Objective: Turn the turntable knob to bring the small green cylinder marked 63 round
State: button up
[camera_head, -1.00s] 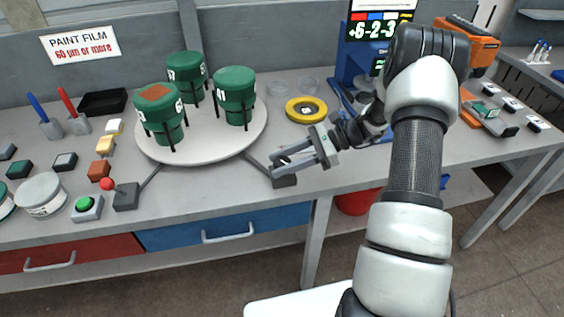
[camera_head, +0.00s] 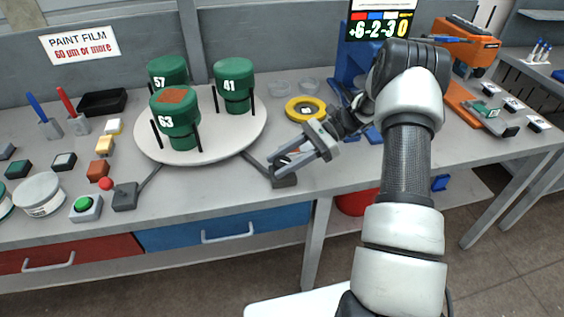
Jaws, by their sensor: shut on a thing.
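The white turntable (camera_head: 222,145) stands on the bench with three green cylinders on it. The cylinder marked 63 (camera_head: 179,130) is at the front left, upright, with a brown patch on top. The cylinder marked 57 (camera_head: 166,68) is behind it and the one marked 41 (camera_head: 234,78) is at the back right. Dark upright pins stand around them. A dark knob base (camera_head: 286,181) sits at the bench's front edge, right of the turntable, joined to it by a bar. My gripper (camera_head: 282,164) is shut on the knob there; its fingers largely hide the knob.
A yellow ring (camera_head: 306,109) lies behind my gripper. A joystick box (camera_head: 126,196) with a red ball and a green button box (camera_head: 86,208) stand at the front left. Small coloured blocks (camera_head: 104,146) are left of the turntable. A blue device (camera_head: 356,58) stands behind my arm.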

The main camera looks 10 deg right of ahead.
jog(key=shift+d+f+n+g, duration=0.15)
jog(key=shift+n+g, duration=0.35)
dwell(1.7)
jog(key=o, duration=1)
jog(key=shift+o, duration=0.2)
jog(key=shift+r, duration=0.2)
